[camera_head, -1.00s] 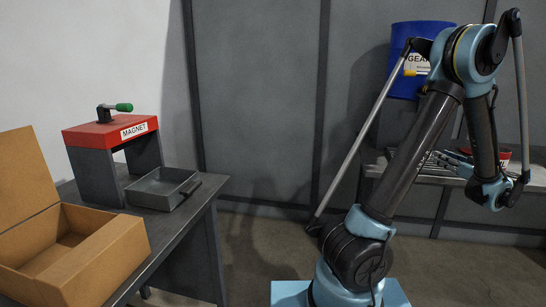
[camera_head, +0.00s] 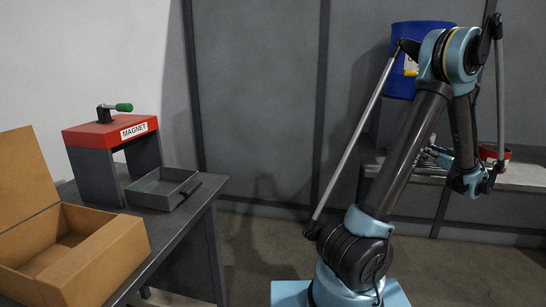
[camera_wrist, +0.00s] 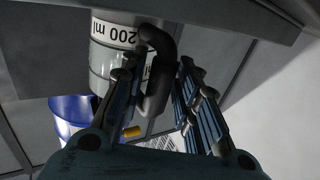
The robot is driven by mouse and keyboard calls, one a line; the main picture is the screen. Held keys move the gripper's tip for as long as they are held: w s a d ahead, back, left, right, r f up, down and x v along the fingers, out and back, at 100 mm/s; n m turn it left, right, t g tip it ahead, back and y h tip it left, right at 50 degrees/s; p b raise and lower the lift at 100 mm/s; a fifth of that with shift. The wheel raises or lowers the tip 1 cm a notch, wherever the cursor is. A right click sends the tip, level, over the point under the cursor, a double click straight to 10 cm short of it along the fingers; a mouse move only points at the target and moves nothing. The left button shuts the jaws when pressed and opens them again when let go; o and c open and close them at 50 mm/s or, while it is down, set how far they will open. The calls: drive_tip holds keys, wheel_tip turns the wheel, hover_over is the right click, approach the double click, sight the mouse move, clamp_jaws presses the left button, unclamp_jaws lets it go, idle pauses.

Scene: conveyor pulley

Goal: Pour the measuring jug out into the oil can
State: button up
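In the wrist view the measuring jug (camera_wrist: 110,58) has clear walls, a white band marked "200 ml" and a black handle (camera_wrist: 159,84). It appears upside down there, against a grey ledge at the picture's top. My gripper (camera_wrist: 160,68) has its fingers apart on either side of the handle, with a gap showing on the right; firm contact is not visible.
At left, a dark table (camera_head: 190,228) holds an open cardboard box (camera_head: 95,262), a red-topped magnet (camera_head: 110,132) and a grey tray (camera_head: 150,198).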

clamp_jaws()
drive_tip(key=shift+r, duration=1.65)
idle(0.5)
drive_tip(key=shift+r, duration=2.9)
drive_tip(key=shift+s, duration=0.1)
